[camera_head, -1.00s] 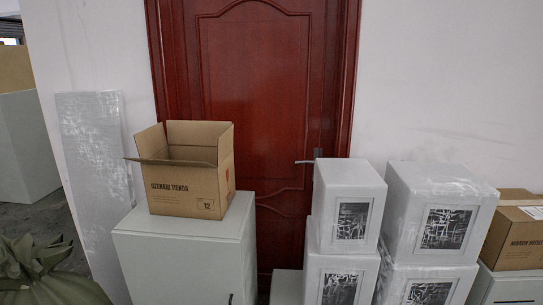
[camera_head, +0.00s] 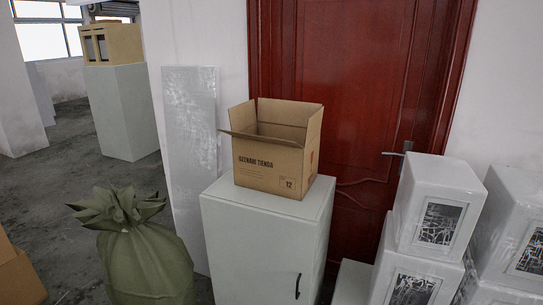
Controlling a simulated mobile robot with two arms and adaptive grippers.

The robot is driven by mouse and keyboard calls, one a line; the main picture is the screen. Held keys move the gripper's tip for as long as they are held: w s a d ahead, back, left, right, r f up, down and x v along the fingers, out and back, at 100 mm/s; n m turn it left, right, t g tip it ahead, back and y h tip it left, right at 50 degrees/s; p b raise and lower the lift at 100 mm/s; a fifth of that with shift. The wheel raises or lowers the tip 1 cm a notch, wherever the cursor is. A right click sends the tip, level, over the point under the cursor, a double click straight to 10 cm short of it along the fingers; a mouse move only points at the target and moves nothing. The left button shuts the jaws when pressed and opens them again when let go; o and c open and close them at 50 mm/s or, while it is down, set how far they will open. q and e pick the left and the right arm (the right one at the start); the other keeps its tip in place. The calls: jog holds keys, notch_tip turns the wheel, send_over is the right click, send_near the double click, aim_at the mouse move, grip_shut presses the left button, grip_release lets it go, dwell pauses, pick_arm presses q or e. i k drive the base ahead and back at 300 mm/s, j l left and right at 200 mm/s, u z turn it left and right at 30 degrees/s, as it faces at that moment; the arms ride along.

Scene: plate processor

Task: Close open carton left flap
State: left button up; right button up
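An open brown cardboard carton (camera_head: 270,165) with dark printing on its front stands upright on a white cabinet (camera_head: 262,237). Its flaps are up or spread, and its inside looks empty. The left flap (camera_head: 240,132) sticks out to the left and front over the carton's edge. The back flap (camera_head: 289,112) stands up. Neither of my grippers shows in the view, so nothing is seen touching the carton.
A green tied sack (camera_head: 143,255) stands on the floor left of the cabinet. A white wrapped panel (camera_head: 190,140) leans on the wall behind. White wrapped boxes (camera_head: 436,205) are stacked at right, before a red door (camera_head: 350,80). Floor (camera_head: 65,180) at left is mostly clear.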

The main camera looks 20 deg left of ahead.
aim_at(242, 117)
jog(key=j+u, duration=0.15)
jog(key=u, duration=0.3)
jog(key=i+j+u, duration=0.1)
jog(key=u, duration=0.35)
